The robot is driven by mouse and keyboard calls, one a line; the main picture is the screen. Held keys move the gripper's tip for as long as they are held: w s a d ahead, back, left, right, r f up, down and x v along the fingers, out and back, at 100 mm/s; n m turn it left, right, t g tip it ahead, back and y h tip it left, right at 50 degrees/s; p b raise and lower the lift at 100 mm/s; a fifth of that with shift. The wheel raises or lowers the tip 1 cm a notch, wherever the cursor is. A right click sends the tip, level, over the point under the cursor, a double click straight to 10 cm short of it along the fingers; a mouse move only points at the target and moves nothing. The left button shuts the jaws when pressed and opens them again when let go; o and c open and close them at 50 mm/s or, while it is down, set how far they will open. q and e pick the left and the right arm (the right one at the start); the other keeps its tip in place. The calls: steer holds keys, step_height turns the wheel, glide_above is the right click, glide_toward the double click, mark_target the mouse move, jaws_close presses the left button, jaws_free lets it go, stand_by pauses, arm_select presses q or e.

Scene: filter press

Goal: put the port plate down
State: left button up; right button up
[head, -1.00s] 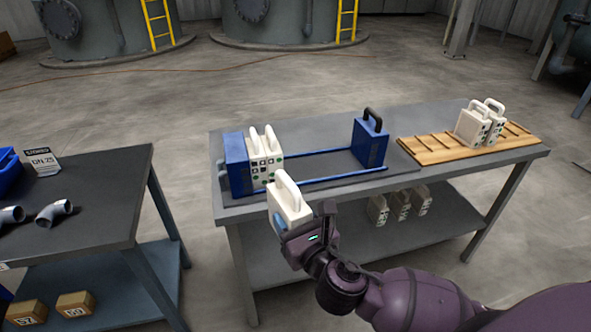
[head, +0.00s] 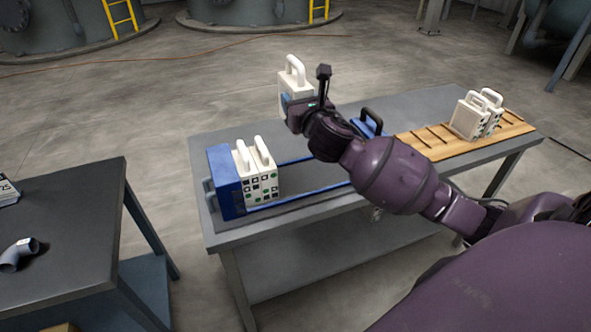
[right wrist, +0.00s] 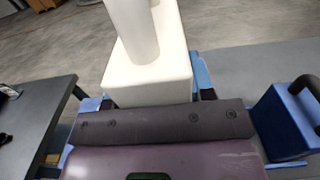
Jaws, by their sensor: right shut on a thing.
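The white port plate (head: 293,82) is held up above the far side of the grey bench (head: 225,245), with its loop handle on top. My right gripper (head: 296,106) is shut on its lower part. In the right wrist view the plate (right wrist: 148,85) fills the top middle, handle towards the camera. Below it in the head view is the press frame, with a blue end block (head: 226,182) at the left and two white plates (head: 258,178) beside that block. The other blue block (head: 368,124) is partly hidden behind my right arm. My left gripper is not in view.
A wooden rack (head: 420,142) with slats holds white plates (head: 474,118) at the bench's right end. A dark table (head: 70,215) with a grey pipe elbow (head: 18,254) stands at the left. The rails between the blue blocks look bare where visible.

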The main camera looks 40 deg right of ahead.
step_height(320, 180, down, 20)
steer(key=b, duration=0.6)
steer(key=shift+r, duration=0.25)
steer(key=shift+s+r, duration=0.1)
steer(key=shift+r, duration=0.1)
steer(key=shift+f, duration=0.25)
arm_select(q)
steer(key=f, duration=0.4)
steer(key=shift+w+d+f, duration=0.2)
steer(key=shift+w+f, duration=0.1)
arm_select(e)
steer(key=o, duration=1.2)
steer(key=shift+c, duration=0.2)
